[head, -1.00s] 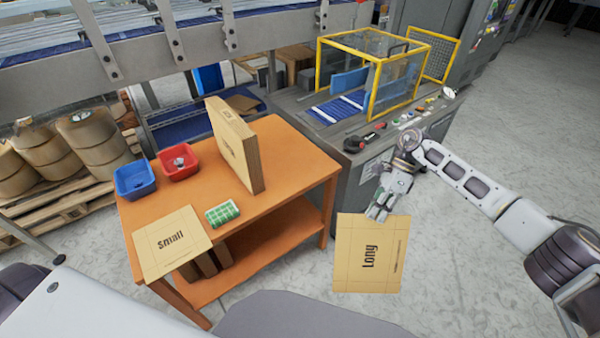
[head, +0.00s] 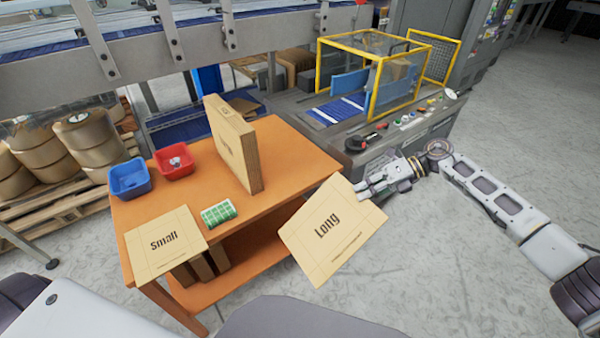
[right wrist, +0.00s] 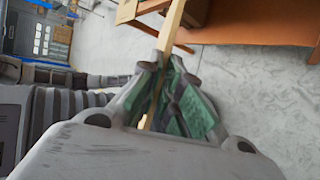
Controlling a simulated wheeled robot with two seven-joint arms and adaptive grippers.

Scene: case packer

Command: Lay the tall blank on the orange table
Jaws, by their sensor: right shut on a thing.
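My right gripper (head: 366,190) is shut on the right upper corner of a flat tan blank printed "Long" (head: 318,238). It holds the blank tilted in the air, beside the right front of the orange table (head: 285,150). In the right wrist view the fingers (right wrist: 168,92) pinch the blank (right wrist: 172,28), which shows edge-on. A tan blank marked "Small" (head: 160,250) lies at the table's front left. A thick tan board or box (head: 236,150) stands upright on the table; its print is too small to read. No blank readably marked "Tall" shows. My left gripper is out of view.
A blue bin (head: 130,180), a red bin (head: 173,164) and a green-and-white item (head: 218,212) stand on the table. The tabletop right of the upright board is clear. A machine with a yellow-framed guard (head: 370,75) stands behind.

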